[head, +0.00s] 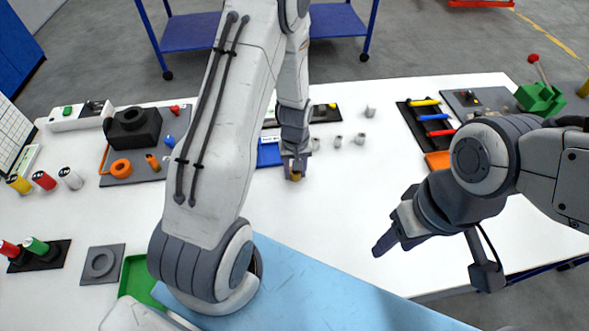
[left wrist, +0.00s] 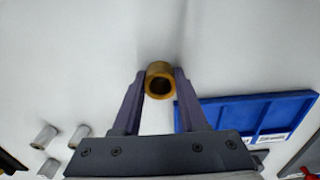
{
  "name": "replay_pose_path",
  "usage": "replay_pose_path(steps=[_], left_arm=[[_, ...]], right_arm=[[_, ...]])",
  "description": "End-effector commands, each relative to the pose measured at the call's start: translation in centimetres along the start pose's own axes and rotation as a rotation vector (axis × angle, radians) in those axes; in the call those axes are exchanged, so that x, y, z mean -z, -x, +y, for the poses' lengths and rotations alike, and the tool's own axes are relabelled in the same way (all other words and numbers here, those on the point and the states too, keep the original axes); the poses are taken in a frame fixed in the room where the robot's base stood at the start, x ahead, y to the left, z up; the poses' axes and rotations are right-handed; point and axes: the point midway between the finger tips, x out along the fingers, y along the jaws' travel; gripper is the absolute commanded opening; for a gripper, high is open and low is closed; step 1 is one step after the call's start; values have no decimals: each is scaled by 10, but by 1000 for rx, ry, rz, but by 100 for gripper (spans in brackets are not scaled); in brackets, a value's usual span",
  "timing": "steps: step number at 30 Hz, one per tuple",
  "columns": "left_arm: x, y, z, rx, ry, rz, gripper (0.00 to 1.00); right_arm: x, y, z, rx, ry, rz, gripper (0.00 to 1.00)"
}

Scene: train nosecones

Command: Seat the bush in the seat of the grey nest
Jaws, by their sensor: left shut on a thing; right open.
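The bush (head: 295,177) is a short brass-coloured hollow cylinder. My left gripper (head: 295,168) is shut on it over the white table; in the left wrist view the bush (left wrist: 160,81) sits between the fingertips, its bore showing. I cannot tell whether it touches the table. What looks like the grey nest (head: 101,264) is a square grey plate with a round raised seat, on the table at the lower left, well apart from the bush. Its seat looks empty. My right gripper (head: 386,240) is open and empty over the right part of the table.
A blue tray (head: 269,153) lies beside my left gripper, with several small grey cylinders (head: 360,139) to the right. A black block (head: 133,128) stands at the back left. A green tray (head: 136,276) and a stand with coloured cylinders (head: 36,255) flank the nest. The table's middle is clear.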

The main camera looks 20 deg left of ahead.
Motion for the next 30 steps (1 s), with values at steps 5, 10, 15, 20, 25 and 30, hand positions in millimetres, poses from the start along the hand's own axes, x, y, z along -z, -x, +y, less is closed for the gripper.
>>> replay_pose_path(steps=[5, 10, 15, 20, 25, 30], left_arm=[[0, -5, 0, 0, 0, -1, 0], [0, -3, 0, 0, 0, -1, 72], [0, -3, 0, 0, 0, 0, 72], [0, 4, 0, -1, 0, 2, 72], [1, 26, 1, -3, 0, 5, 72], [2, 62, 1, -4, 0, 7, 72]], right_arm=[[0, -4, 0, 0, 0, 0, 50], [0, -2, 0, 0, 0, 0, 50], [0, -2, 0, 0, 0, 0, 50], [0, 0, 0, 0, 0, 0, 50], [0, -6, 0, 0, 0, 0, 50], [-1, -12, 1, 0, 1, 0, 50]])
